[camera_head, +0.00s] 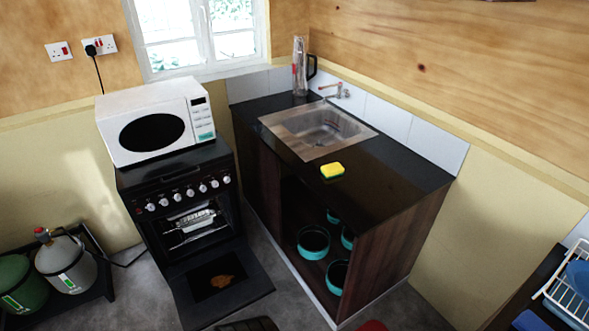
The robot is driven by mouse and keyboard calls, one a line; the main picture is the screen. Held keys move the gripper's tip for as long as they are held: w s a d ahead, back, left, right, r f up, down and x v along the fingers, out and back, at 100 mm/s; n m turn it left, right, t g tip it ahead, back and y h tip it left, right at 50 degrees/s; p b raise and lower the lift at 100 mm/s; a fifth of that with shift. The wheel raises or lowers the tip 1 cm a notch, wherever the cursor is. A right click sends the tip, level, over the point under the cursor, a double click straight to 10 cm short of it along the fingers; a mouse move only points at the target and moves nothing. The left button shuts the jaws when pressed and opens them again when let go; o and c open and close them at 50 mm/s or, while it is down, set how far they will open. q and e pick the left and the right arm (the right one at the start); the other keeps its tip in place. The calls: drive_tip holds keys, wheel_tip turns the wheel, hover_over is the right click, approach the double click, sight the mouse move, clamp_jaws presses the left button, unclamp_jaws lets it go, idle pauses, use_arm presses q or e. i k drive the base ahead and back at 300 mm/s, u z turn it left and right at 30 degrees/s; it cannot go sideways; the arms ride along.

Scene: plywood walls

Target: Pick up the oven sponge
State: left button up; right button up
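A small yellow sponge with a green layer (332,170) lies on the black countertop (385,190), just in front of the metal sink (318,130). The black oven (180,185) stands to the left of the counter, with its door (222,290) folded down. A brown patch (222,281) shows on the open door. A silvery object (193,224) sits inside the oven; I cannot tell what it is. I see no sponge in the oven. Neither of my grippers is in view.
A white microwave (157,120) stands on the oven. Several teal-rimmed pots (313,241) fill the open cabinet under the counter. Gas bottles (66,262) stand at the left. A white dish rack (572,297) is at the right edge. The lowered door takes up floor room.

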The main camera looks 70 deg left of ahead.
sight(334, 169)
drive_tip(key=u, duration=2.05)
